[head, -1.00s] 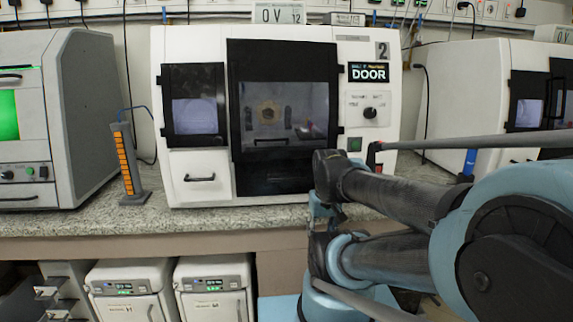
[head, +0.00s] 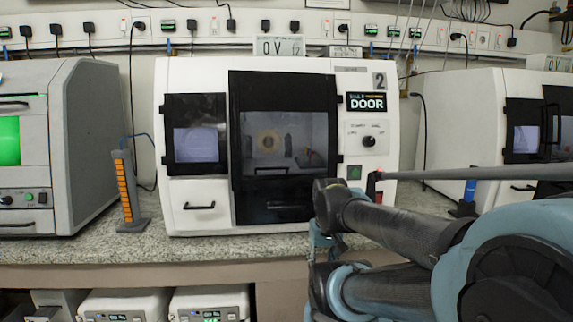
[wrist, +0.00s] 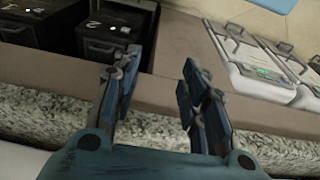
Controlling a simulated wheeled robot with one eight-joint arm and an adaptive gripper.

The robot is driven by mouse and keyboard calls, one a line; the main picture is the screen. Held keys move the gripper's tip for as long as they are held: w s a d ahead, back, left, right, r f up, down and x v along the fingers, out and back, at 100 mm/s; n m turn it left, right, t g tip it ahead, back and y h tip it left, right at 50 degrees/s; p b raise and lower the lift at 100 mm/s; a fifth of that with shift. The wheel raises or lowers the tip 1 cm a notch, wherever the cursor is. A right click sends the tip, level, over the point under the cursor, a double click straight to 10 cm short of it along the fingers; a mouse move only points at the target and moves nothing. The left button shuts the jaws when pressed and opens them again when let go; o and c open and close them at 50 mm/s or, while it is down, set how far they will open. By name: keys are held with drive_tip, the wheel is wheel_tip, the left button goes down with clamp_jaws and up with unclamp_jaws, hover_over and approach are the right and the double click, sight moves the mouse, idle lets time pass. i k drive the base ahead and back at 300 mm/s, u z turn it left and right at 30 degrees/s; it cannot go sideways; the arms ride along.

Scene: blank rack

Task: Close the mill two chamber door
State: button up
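Mill two is the white machine (head: 185,80) marked "2" on the bench in the head view. Its chamber door (head: 235,140) is a large black-framed glass panel at the middle of the front, with a dark handle bar low on it and hinges on its right side. The door lies across the chamber opening; its left edge looks slightly taller than its right, and I cannot tell whether it is fully shut or slightly ajar. My arm covers its lower right corner. My gripper (wrist: 155,70) is open and empty in the wrist view, over the bench's front edge, away from the door.
A grey machine (head: 75,100) stands left of mill two, with an orange-marked stand (head: 124,185) between them. Another white machine (head: 465,95) stands at right. White units (head: 130,305) sit below the bench (head: 120,250). The bench strip before mill two is clear.

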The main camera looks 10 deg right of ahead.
sight(248, 91)
drive_tip(key=u, duration=2.8)
drive_tip(key=k, duration=0.4)
drive_tip(key=z, duration=2.65)
